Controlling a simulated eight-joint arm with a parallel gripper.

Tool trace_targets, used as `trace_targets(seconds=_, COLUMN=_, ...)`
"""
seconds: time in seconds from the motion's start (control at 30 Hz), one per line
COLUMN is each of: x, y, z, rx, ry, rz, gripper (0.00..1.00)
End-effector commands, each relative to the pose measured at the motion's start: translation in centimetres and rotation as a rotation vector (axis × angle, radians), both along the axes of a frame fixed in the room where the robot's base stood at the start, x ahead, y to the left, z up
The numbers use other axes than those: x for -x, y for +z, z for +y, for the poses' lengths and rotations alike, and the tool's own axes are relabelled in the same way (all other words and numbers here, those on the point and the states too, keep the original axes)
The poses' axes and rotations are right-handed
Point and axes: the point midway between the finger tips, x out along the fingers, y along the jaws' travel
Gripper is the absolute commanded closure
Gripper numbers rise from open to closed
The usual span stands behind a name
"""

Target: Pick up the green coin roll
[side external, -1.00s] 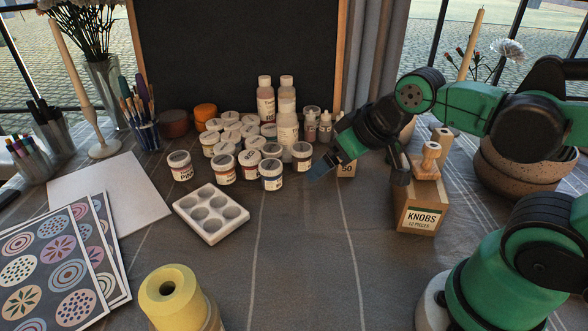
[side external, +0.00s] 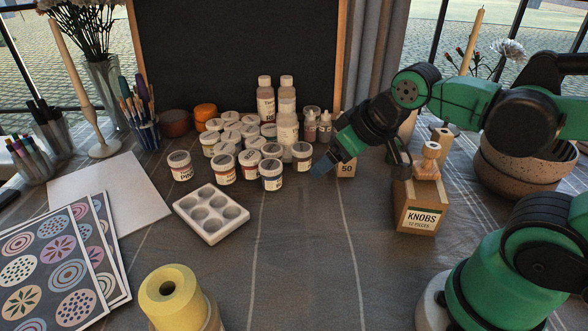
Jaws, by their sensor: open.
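I cannot make out a green coin roll anywhere in the side external view. My gripper (side external: 322,167) points down and left, just right of the front paint jars, with a bluish fingertip showing. Its jaws are open, and no object shows between them. A small box marked 50 (side external: 346,170) stands just behind and right of the fingertip, partly covered by my arm.
Several paint jars (side external: 271,175) and bottles (side external: 287,125) stand left of my gripper. A white palette (side external: 211,226) lies front left. A KNOBS box (side external: 419,208) and stacked bowls (side external: 520,170) stand right. The middle cloth (side external: 300,250) is clear.

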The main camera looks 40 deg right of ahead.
Motion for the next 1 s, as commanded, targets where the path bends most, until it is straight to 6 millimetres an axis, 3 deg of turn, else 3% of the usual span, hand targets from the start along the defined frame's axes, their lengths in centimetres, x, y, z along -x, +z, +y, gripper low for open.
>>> trace_targets(seconds=0.17, x=-1.8, y=0.4, z=-3.9, rx=0.266, ry=0.111, rz=0.131, gripper=0.27)
trace_targets(seconds=0.3, x=-3.5, y=0.3, z=-8.7, rx=0.535, ry=0.238, rz=0.332, gripper=0.27)
trace_targets(seconds=0.53, x=-5.2, y=-0.7, z=-16.8, rx=0.852, ry=0.437, rz=0.76, gripper=0.27)
trace_targets(seconds=0.8, x=-4.5, y=-3.1, z=-24.3, rx=0.967, ry=0.626, rz=1.316, gripper=0.27)
trace_targets(seconds=1.0, x=-3.4, y=-4.4, z=-26.4, rx=0.936, ry=0.696, rz=1.546, gripper=0.27)
